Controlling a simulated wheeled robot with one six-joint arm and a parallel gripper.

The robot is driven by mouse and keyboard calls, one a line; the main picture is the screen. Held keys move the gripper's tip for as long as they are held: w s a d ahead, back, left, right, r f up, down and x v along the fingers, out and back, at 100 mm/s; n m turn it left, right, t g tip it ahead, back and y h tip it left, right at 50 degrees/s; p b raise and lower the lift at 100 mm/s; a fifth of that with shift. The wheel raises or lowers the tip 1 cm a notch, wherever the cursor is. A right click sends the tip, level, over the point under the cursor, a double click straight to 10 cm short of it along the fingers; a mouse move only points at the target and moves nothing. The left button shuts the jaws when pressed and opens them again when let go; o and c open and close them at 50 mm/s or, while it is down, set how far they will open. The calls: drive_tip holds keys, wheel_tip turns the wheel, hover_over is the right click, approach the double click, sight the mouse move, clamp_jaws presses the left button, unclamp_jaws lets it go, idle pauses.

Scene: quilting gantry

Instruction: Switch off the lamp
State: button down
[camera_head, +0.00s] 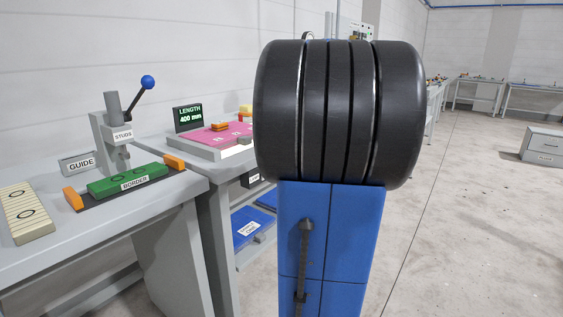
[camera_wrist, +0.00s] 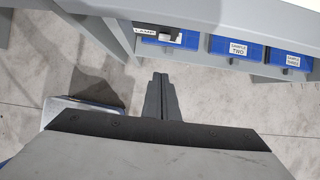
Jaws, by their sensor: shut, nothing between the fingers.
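In the wrist view, a small black switch box (camera_wrist: 168,36) with a pale part on it sits under the table's front edge. A white label (camera_wrist: 144,32) that seems to read LAMP is beside it. I cannot tell which way the switch is set. My gripper (camera_wrist: 160,77) is shut and empty, its fingers pointing towards the table edge, below and apart from the box in the picture. In the head view a dark labelled box (camera_head: 250,180) under the second table is partly hidden behind my arm. My gripper is not visible there. No lamp is clearly visible.
Blue labelled trays, SAMPLE TWO (camera_wrist: 237,47) and SAMPLE THREE (camera_wrist: 291,59), lie below the table edge. The near table (camera_head: 60,262) holds a stud press (camera_head: 113,130) with a blue-knobbed lever and a green BORDER block (camera_head: 128,181). Open floor (camera_head: 470,220) lies to the right.

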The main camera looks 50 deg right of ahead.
drive_tip(key=w+f, duration=0.7)
drive_tip(key=w, duration=0.1)
drive_tip(key=shift+a, duration=0.3)
drive_tip(key=shift+f, duration=0.1)
drive_tip(key=shift+w+g, duration=0.3)
drive_tip(key=shift+g, duration=0.1)
drive_tip(key=shift+r, duration=0.25)
drive_tip(key=shift+r, duration=0.7)
